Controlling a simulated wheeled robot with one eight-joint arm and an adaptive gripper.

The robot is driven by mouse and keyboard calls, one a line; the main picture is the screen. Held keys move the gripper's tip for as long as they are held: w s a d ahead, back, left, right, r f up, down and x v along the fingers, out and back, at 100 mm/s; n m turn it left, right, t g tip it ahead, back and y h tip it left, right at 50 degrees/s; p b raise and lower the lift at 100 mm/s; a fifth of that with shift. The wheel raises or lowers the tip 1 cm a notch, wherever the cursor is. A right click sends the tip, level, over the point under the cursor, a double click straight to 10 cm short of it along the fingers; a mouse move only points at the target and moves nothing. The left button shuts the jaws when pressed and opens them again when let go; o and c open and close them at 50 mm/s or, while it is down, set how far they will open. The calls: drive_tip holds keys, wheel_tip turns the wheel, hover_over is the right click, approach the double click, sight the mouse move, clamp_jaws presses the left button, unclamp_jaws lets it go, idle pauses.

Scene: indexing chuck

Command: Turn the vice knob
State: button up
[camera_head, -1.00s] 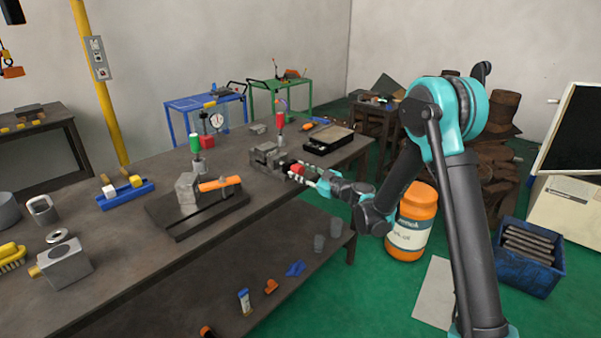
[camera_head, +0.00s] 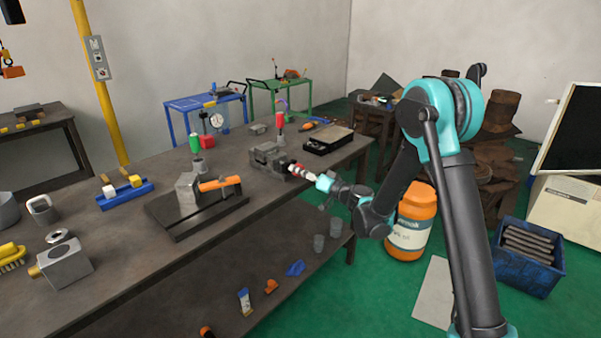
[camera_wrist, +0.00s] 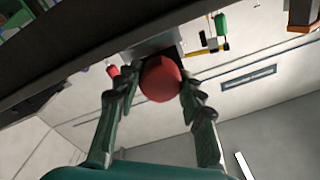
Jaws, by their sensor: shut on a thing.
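The grey vice (camera_head: 266,157) stands near the right edge of the workbench (camera_head: 150,240). Its red round knob (camera_head: 293,169) faces right, toward my arm. My gripper (camera_head: 298,171) is at the knob, reaching in from the right. In the wrist view the knob (camera_wrist: 161,79) sits between the two fingers of my gripper (camera_wrist: 152,92), which is shut on it. Part of the grey vice body (camera_wrist: 150,45) shows behind the knob. The contact on the finger pads is partly hidden.
A dark tray (camera_head: 328,141) lies behind the vice. A clamp fixture with an orange handle (camera_head: 219,184) stands to its left, and a red-handled toggle clamp (camera_head: 279,124) behind it. An orange barrel (camera_head: 413,222) stands on the floor near my arm.

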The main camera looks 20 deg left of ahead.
drive_tip(key=m, duration=0.7)
drive_tip(key=shift+m, duration=0.3)
drive_tip(key=m, duration=0.6)
drive_tip(key=shift+s+m+t+h, duration=0.1)
drive_tip(key=shift+m+t+h, duration=0.2)
drive_tip(key=shift+m+h, duration=0.1)
drive_tip(key=m, duration=1)
drive_tip(key=shift+m, duration=0.4)
drive_tip(key=m, duration=0.3)
drive_tip(key=shift+m, duration=0.3)
drive_tip(key=m, duration=0.7)
drive_tip(key=shift+m+g, duration=0.4)
drive_tip(key=m, duration=0.4)
drive_tip(key=shift+m, duration=1.9)
